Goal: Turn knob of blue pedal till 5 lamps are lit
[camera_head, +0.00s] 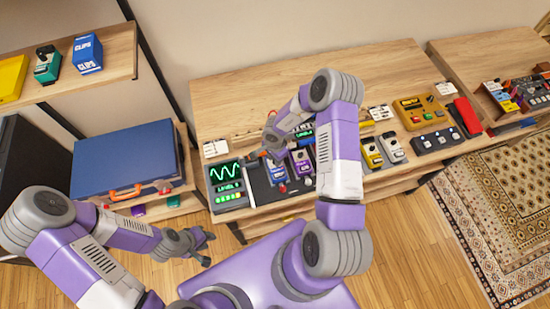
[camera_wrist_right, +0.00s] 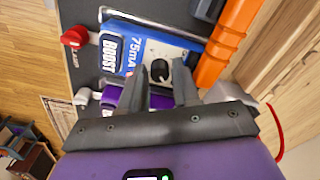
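The blue pedal (camera_head: 277,175) lies on the dark board on the desk. In the right wrist view the blue pedal (camera_wrist_right: 115,55) reads BOOST and 75mA. Its black knob (camera_wrist_right: 159,70) stands between the two fingertips of my right gripper (camera_wrist_right: 157,80), with gaps visible at its sides. My right gripper (camera_head: 270,146) is open over the pedal in the head view, partly hidden by its arm. The level display (camera_head: 228,188) left of the pedal shows a green wave and a row of several green lamps, too small to count surely. My left gripper (camera_head: 199,246) hangs low, away from the desk.
A purple pedal (camera_head: 301,161) sits beside the blue one. An orange bar (camera_wrist_right: 228,40) and a red plug (camera_wrist_right: 74,37) lie close by. Yellow pedals (camera_head: 371,154) and other gear stand to the right. A blue case (camera_head: 128,160) lies on the left shelf.

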